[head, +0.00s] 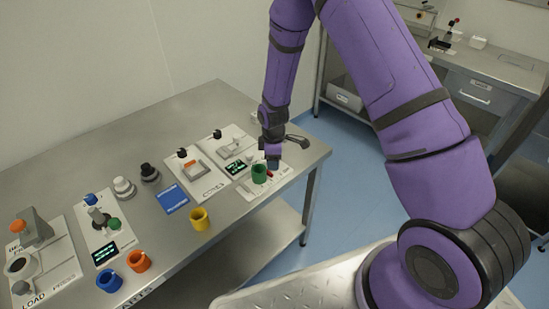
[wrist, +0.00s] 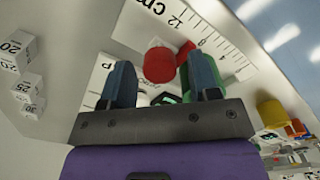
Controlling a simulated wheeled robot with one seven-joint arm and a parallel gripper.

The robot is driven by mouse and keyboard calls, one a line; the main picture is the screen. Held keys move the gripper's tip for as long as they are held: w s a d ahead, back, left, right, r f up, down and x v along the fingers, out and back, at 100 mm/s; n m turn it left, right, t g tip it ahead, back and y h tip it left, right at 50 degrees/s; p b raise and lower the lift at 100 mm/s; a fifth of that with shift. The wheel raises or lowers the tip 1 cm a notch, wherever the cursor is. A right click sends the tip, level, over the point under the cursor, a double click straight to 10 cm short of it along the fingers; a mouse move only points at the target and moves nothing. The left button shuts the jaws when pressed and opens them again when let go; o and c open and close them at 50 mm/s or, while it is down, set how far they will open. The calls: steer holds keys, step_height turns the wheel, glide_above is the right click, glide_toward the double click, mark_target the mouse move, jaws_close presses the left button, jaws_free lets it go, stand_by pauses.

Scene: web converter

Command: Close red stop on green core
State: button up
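The green core (head: 259,174) is a short cylinder on a white plate with a printed scale, near the right end of the table. In the wrist view the core (wrist: 236,88) is partly hidden behind the right finger. The red stop (wrist: 160,65) has a round red face, with a red block behind it, beside the scale. In the head view only a small bit of red shows beside the core, under my gripper (head: 273,161). My gripper (wrist: 161,72) is open, its two blue fingers on either side of the red stop's face in the picture. Contact cannot be told.
White blocks marked 20, 25 and 30 (wrist: 22,55) lie beside the scale. A yellow cup (head: 200,219), an orange cup (head: 138,261), a blue cup (head: 109,281) and a blue pad (head: 173,199) stand left of the core. The table's right edge is close.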

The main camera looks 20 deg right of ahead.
step_height(320, 180, up, 11)
stand_by(0.8)
steer(key=shift+f, duration=0.15)
